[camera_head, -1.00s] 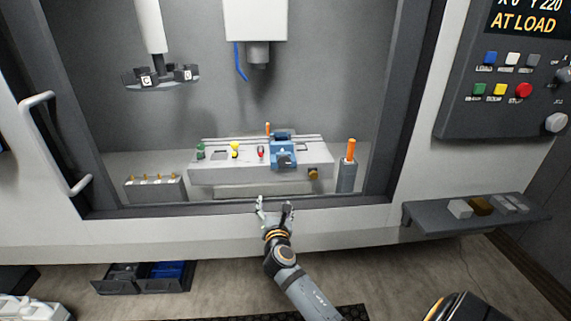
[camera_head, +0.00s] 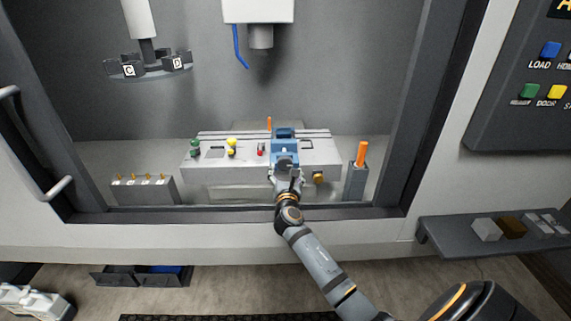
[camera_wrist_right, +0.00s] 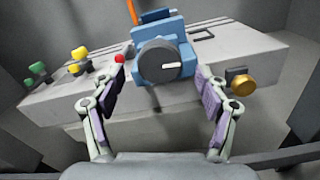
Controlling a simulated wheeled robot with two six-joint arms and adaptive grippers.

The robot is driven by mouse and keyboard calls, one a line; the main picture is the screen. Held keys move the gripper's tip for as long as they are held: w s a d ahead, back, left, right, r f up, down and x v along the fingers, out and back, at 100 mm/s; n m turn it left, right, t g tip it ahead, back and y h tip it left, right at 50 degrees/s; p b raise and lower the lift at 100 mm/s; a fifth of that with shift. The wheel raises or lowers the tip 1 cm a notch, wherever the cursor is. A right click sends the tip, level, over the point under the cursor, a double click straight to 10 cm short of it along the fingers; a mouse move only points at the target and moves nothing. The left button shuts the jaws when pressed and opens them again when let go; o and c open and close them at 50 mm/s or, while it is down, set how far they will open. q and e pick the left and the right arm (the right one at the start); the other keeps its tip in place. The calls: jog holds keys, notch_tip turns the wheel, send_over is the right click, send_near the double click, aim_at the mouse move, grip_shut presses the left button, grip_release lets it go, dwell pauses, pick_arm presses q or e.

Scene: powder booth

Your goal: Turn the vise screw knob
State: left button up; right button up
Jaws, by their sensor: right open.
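The blue vise (camera_head: 284,149) stands on the grey machine table (camera_head: 215,176) inside the booth. Its dark round screw knob (camera_wrist_right: 159,62), with a white mark pointing right, faces me in the right wrist view. My right gripper (camera_wrist_right: 164,82) is open, with one finger to the left of the knob and one to the right. The fingers appear apart from the knob, and nothing is between them but the view of it. In the head view the right gripper (camera_head: 286,180) is just in front of the vise and partly hides the knob. My left gripper is not in view.
A brass knob (camera_wrist_right: 242,84) is on the table front, right of the right finger. Green (camera_wrist_right: 37,70), yellow (camera_wrist_right: 79,56) and red (camera_wrist_right: 119,59) knobs stand to the left. An orange-handled tool (camera_head: 361,154) sits in a holder at the right.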

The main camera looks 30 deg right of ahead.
aim_at(285, 165)
jog(key=x, duration=0.3)
jog(key=shift+w, duration=0.1)
jog(key=shift+w+d, duration=0.25)
jog(key=shift+w, duration=0.15)
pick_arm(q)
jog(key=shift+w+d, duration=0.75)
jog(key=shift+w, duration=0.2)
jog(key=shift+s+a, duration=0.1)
pick_arm(e)
jog(key=shift+c, duration=0.3)
jog(key=c, duration=1.1)
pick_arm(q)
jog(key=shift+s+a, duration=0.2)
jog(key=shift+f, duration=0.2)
pick_arm(e)
jog(key=shift+m, duration=0.4)
